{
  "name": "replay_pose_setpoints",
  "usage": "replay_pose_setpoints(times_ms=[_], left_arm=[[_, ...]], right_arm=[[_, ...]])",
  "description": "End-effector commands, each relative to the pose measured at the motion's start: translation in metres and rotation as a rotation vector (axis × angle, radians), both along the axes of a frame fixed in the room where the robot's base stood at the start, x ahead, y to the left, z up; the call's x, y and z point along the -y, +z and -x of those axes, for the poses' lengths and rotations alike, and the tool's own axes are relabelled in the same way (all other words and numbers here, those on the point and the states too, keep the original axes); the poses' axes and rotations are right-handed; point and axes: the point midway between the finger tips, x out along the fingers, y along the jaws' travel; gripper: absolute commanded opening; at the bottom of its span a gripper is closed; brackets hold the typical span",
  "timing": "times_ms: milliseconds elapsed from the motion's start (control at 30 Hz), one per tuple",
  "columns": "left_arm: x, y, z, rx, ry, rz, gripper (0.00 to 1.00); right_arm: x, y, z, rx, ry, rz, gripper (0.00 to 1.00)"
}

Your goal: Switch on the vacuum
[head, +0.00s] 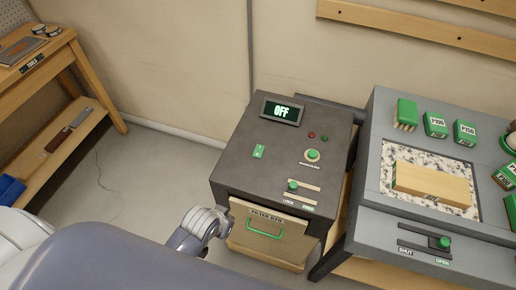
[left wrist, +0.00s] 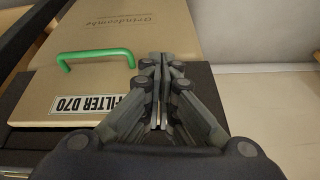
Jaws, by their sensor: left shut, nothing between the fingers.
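The vacuum is a dark cabinet (head: 232,172) in the middle of the head view. Its display (head: 282,111) reads OFF. On its top are a green rocker switch (head: 259,151), small red and green lights (head: 317,137), a green round knob (head: 312,155) and a green-knobbed slider (head: 292,185). A tan filter box (head: 268,238) with a green handle (head: 264,231) sits in its front. My left wrist is by the box's left side in the head view, its fingertips hidden there. In the left wrist view my left gripper (left wrist: 163,80) is shut and empty, near the filter box (left wrist: 120,40). My right gripper is out of view.
A grey sanding bench (head: 370,190) stands close on the right, with a wood block (head: 432,184), green abrasive packs (head: 437,124) and a shut/open slider (head: 440,242). A wooden workbench (head: 75,62) is at left. Floor (head: 150,180) between is clear.

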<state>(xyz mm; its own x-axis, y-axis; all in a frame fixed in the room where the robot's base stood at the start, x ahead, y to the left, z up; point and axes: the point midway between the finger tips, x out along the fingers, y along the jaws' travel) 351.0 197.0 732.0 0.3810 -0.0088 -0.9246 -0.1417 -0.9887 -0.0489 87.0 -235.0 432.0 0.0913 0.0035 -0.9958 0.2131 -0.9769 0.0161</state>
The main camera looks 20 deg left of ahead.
Motion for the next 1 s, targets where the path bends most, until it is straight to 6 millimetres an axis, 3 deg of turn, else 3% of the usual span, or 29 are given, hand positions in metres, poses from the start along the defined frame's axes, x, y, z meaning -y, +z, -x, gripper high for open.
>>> replay_pose_setpoints(times_ms=[133,200,300,400,600,1000], left_arm=[[0.005,0.078,-0.041,0.138,0.023,0.013,0.0],[0.01,0.116,-0.076,0.245,0.043,0.025,0.0],[0.016,0.156,-0.111,0.362,0.064,0.048,0.0],[0.021,0.188,-0.133,0.449,0.079,0.069,0.0],[0.026,0.218,-0.151,0.528,0.091,0.093,0.0],[0.027,0.219,-0.153,0.532,0.093,0.095,0.0]], right_arm=[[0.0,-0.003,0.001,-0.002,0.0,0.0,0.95],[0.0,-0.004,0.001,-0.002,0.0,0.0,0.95],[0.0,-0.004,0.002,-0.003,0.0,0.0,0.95],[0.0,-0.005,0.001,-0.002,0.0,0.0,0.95],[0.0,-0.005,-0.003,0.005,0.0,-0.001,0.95],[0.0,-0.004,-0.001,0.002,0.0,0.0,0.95]])
